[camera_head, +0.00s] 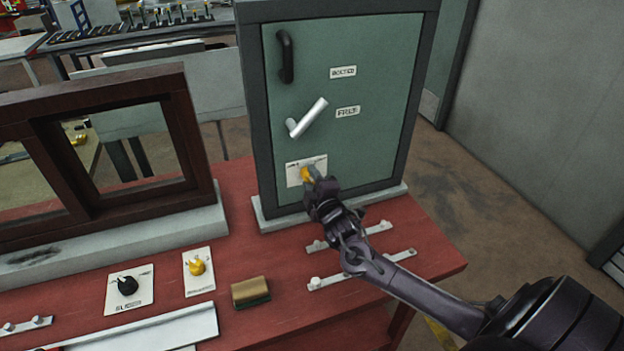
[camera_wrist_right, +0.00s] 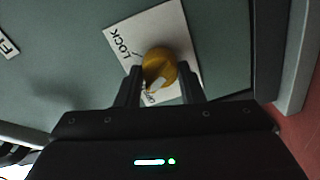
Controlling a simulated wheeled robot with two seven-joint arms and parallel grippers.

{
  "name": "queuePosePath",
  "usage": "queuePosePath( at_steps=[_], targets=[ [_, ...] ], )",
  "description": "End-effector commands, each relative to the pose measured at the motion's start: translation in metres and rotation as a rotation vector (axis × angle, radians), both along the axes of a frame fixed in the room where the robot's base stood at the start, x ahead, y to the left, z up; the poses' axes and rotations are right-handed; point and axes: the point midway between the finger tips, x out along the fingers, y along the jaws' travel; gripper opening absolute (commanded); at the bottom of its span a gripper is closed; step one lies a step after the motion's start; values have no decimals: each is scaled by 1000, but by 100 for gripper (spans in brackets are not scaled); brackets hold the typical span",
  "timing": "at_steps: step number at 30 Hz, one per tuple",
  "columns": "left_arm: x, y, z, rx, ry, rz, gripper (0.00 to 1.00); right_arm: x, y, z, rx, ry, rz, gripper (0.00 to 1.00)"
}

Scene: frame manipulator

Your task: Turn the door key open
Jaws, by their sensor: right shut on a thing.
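A green door (camera_head: 345,110) in a dark grey frame stands upright on the red table. A yellow key knob (camera_head: 306,174) sits on a white plate (camera_head: 292,180) low on the door. My right gripper (camera_head: 313,178) reaches it from the lower right and is shut on it. In the right wrist view the yellow key knob (camera_wrist_right: 159,68) lies between the two dark fingers (camera_wrist_right: 160,88), on the white plate marked LOCK (camera_wrist_right: 174,25). Part of the plate's other label is hidden by the fingers. My left gripper is not in view.
The door carries a silver lever (camera_head: 307,118) and a black handle (camera_head: 286,55). A brown window frame (camera_head: 100,150) stands left. A black knob (camera_head: 127,285), another yellow knob (camera_head: 196,267), a sponge-like block (camera_head: 250,292) and metal rails (camera_head: 360,270) occupy the table front.

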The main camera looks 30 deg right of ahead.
Motion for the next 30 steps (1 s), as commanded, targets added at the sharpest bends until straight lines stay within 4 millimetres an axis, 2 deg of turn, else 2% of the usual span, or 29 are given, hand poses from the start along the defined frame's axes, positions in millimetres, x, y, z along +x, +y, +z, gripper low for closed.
queuePosePath(
  at_steps=[12,30],
  targets=[
    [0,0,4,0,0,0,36,0,1,0,-234,56,1,12],
    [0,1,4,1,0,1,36,0,1,-1,-287,70,1,12]
  ],
)
